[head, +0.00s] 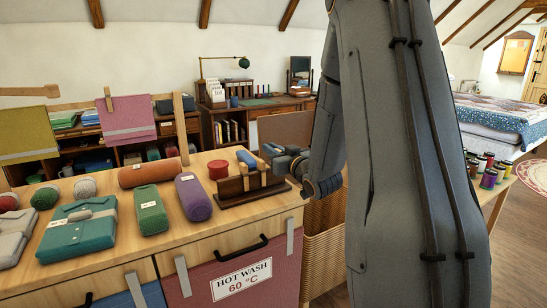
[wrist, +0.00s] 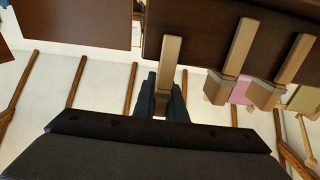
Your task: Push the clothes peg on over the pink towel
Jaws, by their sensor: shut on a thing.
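The pink towel (head: 128,127) hangs from a rail at the left in the head view, with a wooden peg (head: 108,100) upright on its top edge. A dark wooden rack (head: 238,199) stands near the counter's right end. My gripper (head: 270,153) is at the top of this rack. In the wrist view my gripper (wrist: 163,95) is shut on a pale wooden clothes peg (wrist: 169,62). The held peg's far end overlaps the dark rack; I cannot tell whether it is clear of it. Two more pegs (wrist: 238,48) (wrist: 296,60) stand beside it, with pink cloth (wrist: 240,92) behind.
A yellow-green towel (head: 25,135) hangs left of the pink one.

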